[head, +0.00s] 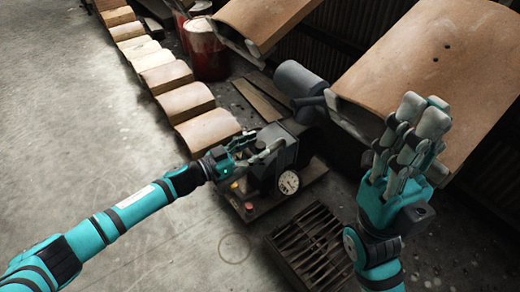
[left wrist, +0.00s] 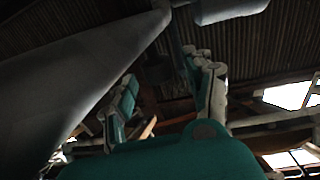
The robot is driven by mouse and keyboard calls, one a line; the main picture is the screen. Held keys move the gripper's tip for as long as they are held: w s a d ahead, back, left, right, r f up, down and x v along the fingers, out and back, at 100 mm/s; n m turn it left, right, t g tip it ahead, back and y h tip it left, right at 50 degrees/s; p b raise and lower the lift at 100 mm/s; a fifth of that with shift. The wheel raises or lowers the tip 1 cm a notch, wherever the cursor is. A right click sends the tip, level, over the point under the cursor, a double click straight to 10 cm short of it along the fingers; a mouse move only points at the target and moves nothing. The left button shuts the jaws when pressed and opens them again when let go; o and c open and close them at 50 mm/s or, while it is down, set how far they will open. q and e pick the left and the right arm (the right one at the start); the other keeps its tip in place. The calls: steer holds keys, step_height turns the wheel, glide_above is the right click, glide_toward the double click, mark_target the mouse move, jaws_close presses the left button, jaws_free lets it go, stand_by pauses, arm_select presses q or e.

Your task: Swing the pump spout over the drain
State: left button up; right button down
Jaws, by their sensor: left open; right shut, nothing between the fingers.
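The pump is a dark block (head: 287,143) on a low base, with a round white gauge (head: 288,182) at its front. A grey cylinder with a dark elbow (head: 300,80) stands behind the block; I cannot tell for sure whether it is the spout. The drain, a dark slatted grate (head: 310,248), lies in the floor in front of the pump. My left gripper (head: 262,155) is open beside the block, its fingers pointing at it; contact is unclear. Its fingers also show in the left wrist view (left wrist: 165,95). My right gripper (head: 415,125) is shut and empty, raised right of the pump.
Large curved clay tiles (head: 440,70) lie behind my right gripper and at the top. A row of smaller tiles (head: 185,101) runs up the left. A red bucket (head: 205,55) stands at the back. A red button (head: 249,207) sits on the pump base. The left floor is clear.

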arm_select(q)
steer(key=shift+x, duration=0.85)
steer(key=shift+c, duration=0.3)
jaws_close()
steer(key=shift+d+f, duration=0.1)
steer(key=shift+f, duration=0.05)
